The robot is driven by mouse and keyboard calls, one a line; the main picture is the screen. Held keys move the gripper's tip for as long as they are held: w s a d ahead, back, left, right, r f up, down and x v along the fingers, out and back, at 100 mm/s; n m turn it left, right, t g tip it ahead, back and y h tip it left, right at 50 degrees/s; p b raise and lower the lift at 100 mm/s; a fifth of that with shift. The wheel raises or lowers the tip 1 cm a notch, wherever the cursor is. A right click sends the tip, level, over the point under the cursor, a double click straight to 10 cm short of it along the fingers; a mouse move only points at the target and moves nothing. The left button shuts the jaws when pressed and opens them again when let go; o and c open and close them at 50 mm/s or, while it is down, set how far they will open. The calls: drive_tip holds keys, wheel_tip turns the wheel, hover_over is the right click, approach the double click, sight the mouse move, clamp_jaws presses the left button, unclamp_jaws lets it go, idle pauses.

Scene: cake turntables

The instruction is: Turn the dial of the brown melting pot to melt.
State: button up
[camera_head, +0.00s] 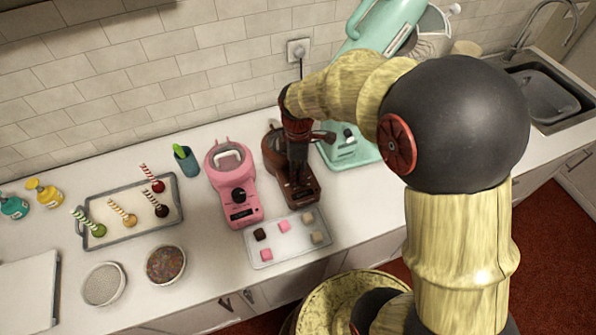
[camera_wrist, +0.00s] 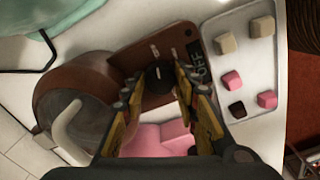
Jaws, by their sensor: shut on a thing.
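The brown melting pot (camera_head: 312,191) stands on the counter right of the pink one, partly covered by my arm. Its dial is hidden in the head view. In the wrist view the dark round dial (camera_wrist: 158,75) sits on the brown front panel, with light marks beside it. The panel's small display (camera_wrist: 200,62) reads OFF. The brown pot's bowl (camera_wrist: 75,92) is at the left, with a pale handle in front. My gripper (camera_wrist: 156,84) has one finger on each side of the dial and is shut on it. In the head view my gripper (camera_head: 297,178) points down over the pot's front.
The pink melting pot (camera_head: 232,185) stands close on the left. A tray of several small cubes (camera_head: 286,250) lies in front. A mint-green mixer (camera_head: 350,150) stands close on the right. A tray of cake pops (camera_head: 118,238) and two bowls are farther left.

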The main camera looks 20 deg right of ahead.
drive_tip(key=shift+m+p, duration=0.3)
drive_tip(key=shift+m, duration=0.1)
drive_tip(key=shift+c, duration=0.2)
drive_tip(key=m+p, duration=0.2)
drive_tip(key=m, duration=0.2)
drive_tip(key=shift+m, duration=0.4)
drive_tip(key=m+p, duration=0.2)
drive_tip(key=m, duration=0.4)
drive_tip(key=shift+p, duration=0.35)
drive_tip(key=m+p, duration=0.1)
drive_tip(key=m, duration=0.3)
drive_tip(key=shift+m, duration=0.4)
drive_tip(key=shift+m+p, duration=0.5)
drive_tip(key=shift+m, duration=1.1)
drive_tip(key=o, duration=0.9)
drive_tip(key=shift+r, duration=0.1)
